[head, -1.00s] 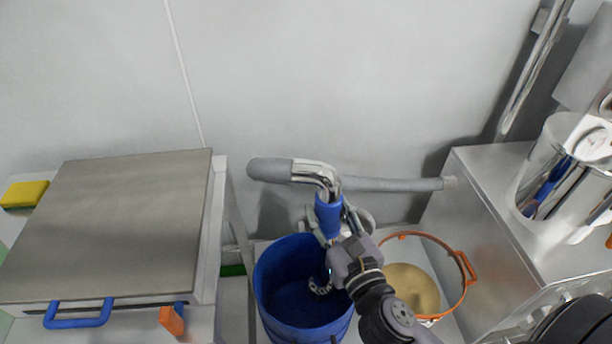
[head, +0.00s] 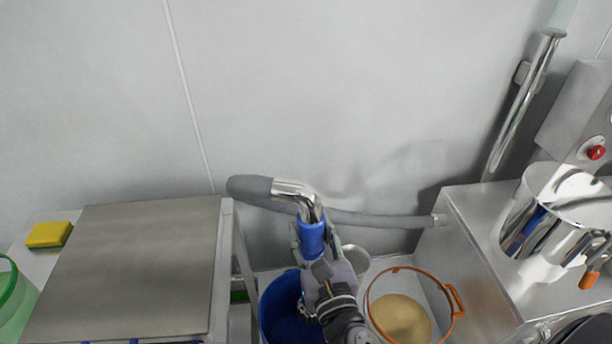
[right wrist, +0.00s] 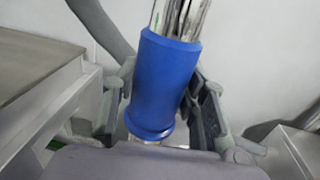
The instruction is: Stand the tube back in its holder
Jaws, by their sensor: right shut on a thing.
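The tube is a bent chrome pipe (head: 297,190) with a blue grip sleeve (head: 312,240) and a grey end. A grey hose (head: 375,219) runs along the wall behind it. My right gripper (head: 310,245) is shut around the blue sleeve, holding the tube with its bend up, above the back of the blue bucket. The right wrist view shows the sleeve (right wrist: 165,82) between the fingers (right wrist: 160,105). A chrome pipe in a wall bracket (head: 521,105) stands at the right; I cannot tell whether it is the holder. My left gripper is out of view.
A blue bucket (head: 276,312) stands under my right arm. An orange-rimmed sieve (head: 443,285) with tan powder and a round metal vessel (head: 357,260) are beside it. A steel-topped table (head: 135,265) with a yellow sponge (head: 48,235) is at left, a steel machine (head: 470,235) at right.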

